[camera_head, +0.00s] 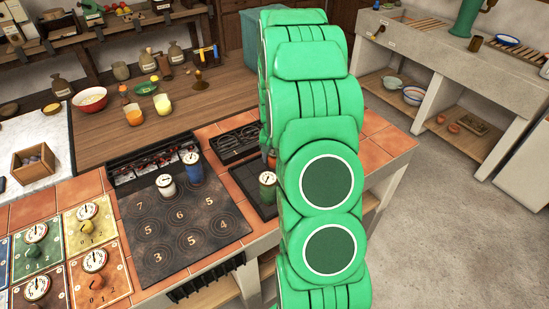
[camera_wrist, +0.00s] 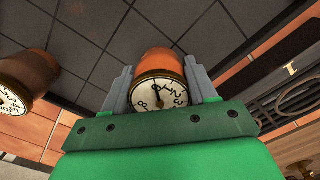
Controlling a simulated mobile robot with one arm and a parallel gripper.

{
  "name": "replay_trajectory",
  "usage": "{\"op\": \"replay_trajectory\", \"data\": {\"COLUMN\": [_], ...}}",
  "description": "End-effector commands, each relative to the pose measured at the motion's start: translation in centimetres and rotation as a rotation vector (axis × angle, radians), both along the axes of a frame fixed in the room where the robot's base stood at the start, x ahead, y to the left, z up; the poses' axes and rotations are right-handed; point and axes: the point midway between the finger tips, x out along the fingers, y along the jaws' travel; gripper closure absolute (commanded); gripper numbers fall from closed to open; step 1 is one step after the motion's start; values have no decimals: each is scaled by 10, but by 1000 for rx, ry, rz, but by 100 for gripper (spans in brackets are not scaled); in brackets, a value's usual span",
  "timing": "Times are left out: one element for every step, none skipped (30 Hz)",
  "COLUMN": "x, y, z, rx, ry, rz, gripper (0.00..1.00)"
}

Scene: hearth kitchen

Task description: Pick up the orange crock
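In the wrist view the orange crock (camera_wrist: 158,60) has a white clock-like dial on its top. It sits between the two grey fingers of my gripper (camera_wrist: 159,85). The fingers lie close against both its sides, with no clear gap showing, so my gripper looks shut on it.
A brownish crock with a dial (camera_wrist: 28,75) is to the left in the wrist view. In the head view a green crock (camera_head: 267,186) stands beside my arm. White (camera_head: 166,185) and blue (camera_head: 193,167) crocks stand on the dark numbered hob (camera_head: 185,245).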

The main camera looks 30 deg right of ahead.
Motion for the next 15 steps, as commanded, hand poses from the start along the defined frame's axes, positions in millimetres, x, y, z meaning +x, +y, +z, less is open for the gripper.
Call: {"op": "replay_trajectory", "data": {"x": [0, 0, 0, 0, 0, 0, 0, 0, 0, 0, 0, 0, 0, 0, 0], "y": [0, 0, 0, 0, 0, 0, 0, 0, 0, 0, 0, 0, 0, 0, 0], "z": [0, 0, 0, 0, 0, 0, 0, 0, 0, 0, 0, 0, 1, 1, 2], "rx": [0, 0, 0, 0, 0, 0, 0, 0, 0, 0, 0, 0, 0, 0, -1], "ry": [0, 0, 0, 0, 0, 0, 0, 0, 0, 0, 0, 0, 0, 0, -1], "rz": [0, 0, 0, 0, 0, 0, 0, 0, 0, 0, 0, 0, 0, 0, 0], "gripper": [56, 61, 67, 72, 76, 82, 84, 84, 84, 84, 84, 84, 84, 84, 84]}}
